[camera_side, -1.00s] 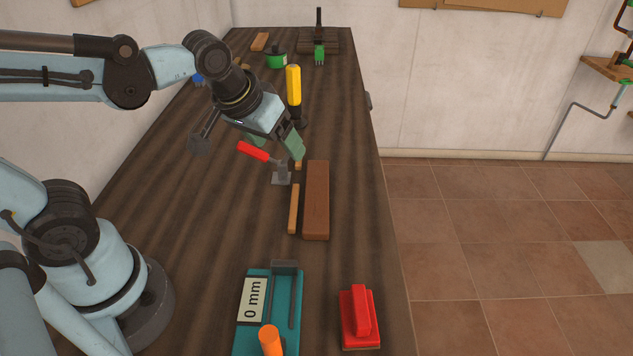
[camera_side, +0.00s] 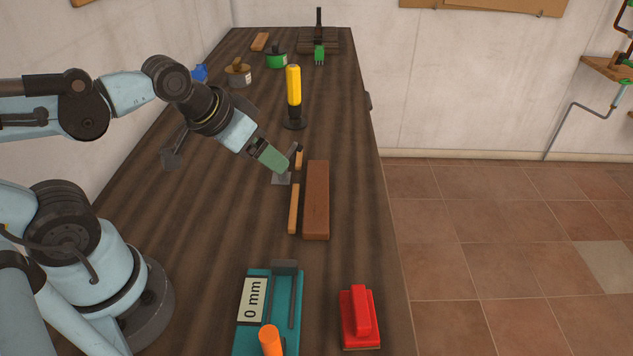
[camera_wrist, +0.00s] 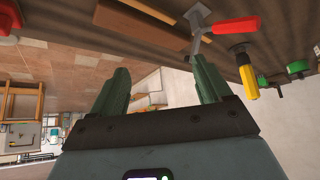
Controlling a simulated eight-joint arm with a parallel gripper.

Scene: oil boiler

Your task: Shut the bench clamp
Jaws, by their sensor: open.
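The bench clamp has a grey metal base (camera_side: 281,179) on the bench beside the wood pieces. In the side view its grey arm rises at a slant, and its red handle is hidden behind my gripper (camera_side: 273,158). In the wrist view the red handle (camera_wrist: 237,25) sticks out sideways from the grey clamp body (camera_wrist: 198,16). My gripper (camera_wrist: 163,70) is open, with its two green fingers apart and nothing between them. It is right at the clamp in the side view; whether it touches the handle cannot be told.
A long brown block (camera_side: 316,205) and a thin wood strip (camera_side: 293,210) lie beside the clamp. A yellow-handled tool (camera_side: 293,88) stands behind it. A teal gauge (camera_side: 267,300) and a red-handled block (camera_side: 360,318) are at the front. The bench left of the clamp is clear.

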